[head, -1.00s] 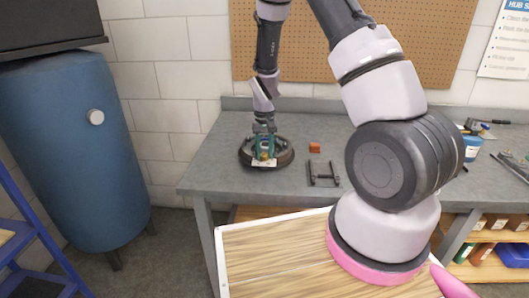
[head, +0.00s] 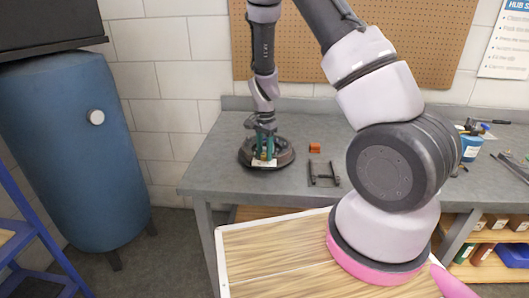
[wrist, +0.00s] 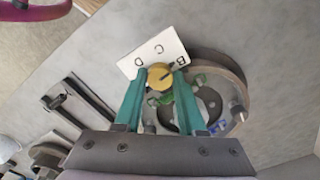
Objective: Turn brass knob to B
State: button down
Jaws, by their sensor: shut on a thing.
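The brass knob (wrist: 159,78) sits at the edge of a white card (wrist: 152,52) lettered B, C and D in the wrist view. A dark pointer line on the knob points toward the B at the card's right end. My gripper (wrist: 161,73) has its teal fingers on either side of the knob and is shut on it. In the head view, my gripper (head: 264,147) reaches down to a dark round hub (head: 284,158) on the bench, and the white card (head: 264,163) shows at its front. The knob is too small there to read its pointer.
The grey bench (head: 225,178) carries an orange block (head: 314,148) and a black bracket (head: 324,174) right of the hub. A blue cup (head: 471,148) and tools lie farther right. A blue tank (head: 75,150) stands left of the bench.

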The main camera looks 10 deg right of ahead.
aim_at(264, 154)
jog(key=shift+w+m, duration=0.1)
jog(key=shift+m, duration=0.5)
jog(key=shift+c, duration=2.4)
grip_release()
notch_tip(264, 154, up, 11)
